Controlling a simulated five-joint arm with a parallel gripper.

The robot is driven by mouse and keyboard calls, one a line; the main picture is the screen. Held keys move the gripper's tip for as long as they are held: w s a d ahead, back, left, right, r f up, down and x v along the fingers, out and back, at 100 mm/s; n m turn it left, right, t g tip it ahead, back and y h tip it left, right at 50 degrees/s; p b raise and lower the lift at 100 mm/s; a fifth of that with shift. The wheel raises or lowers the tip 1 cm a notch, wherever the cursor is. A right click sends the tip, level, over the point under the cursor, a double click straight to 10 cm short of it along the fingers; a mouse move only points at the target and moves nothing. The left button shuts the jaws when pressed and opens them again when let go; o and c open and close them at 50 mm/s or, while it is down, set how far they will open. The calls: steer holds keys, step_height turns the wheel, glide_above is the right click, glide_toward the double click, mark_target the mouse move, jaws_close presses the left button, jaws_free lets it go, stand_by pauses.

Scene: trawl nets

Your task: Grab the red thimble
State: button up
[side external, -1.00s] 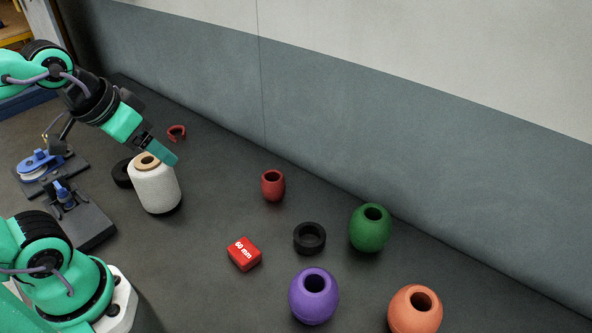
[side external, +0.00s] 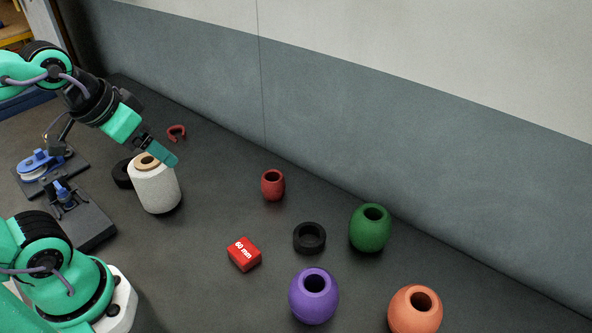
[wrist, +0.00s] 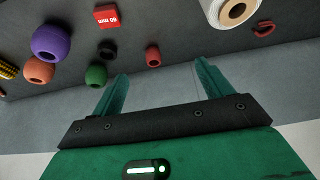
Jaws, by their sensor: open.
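The red thimble (side external: 181,128) is a small U-shaped piece lying on the dark table near the wall, behind the white spool in the side view. It also shows at the upper right of the wrist view (wrist: 271,25). My gripper (side external: 168,158) is open and empty. In the side view its fingers appear just in front of the thimble, by the spool's top, apart from the thimble. In the wrist view the two green fingers (wrist: 161,68) are spread, with the thimble to the right of and beyond the right finger.
A white spool (side external: 155,188) stands close to my gripper, with a black ring (side external: 121,174) behind it. A red barrel-shaped float (side external: 273,185), a red box (side external: 244,254), another black ring (side external: 310,238) and green (side external: 369,229), purple (side external: 313,297) and orange floats (side external: 414,311) stand rightward. The wall bounds the back.

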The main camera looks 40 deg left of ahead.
steer(key=w+a+r+n+g, duration=0.25)
steer(key=w+a, duration=0.35)
steer(key=w, duration=0.4)
steer(key=n+g, duration=0.3)
steer(key=n, duration=0.4)
glide_above(175, 131)
step_height(175, 131, down, 19)
steer(key=shift+f, duration=1.35)
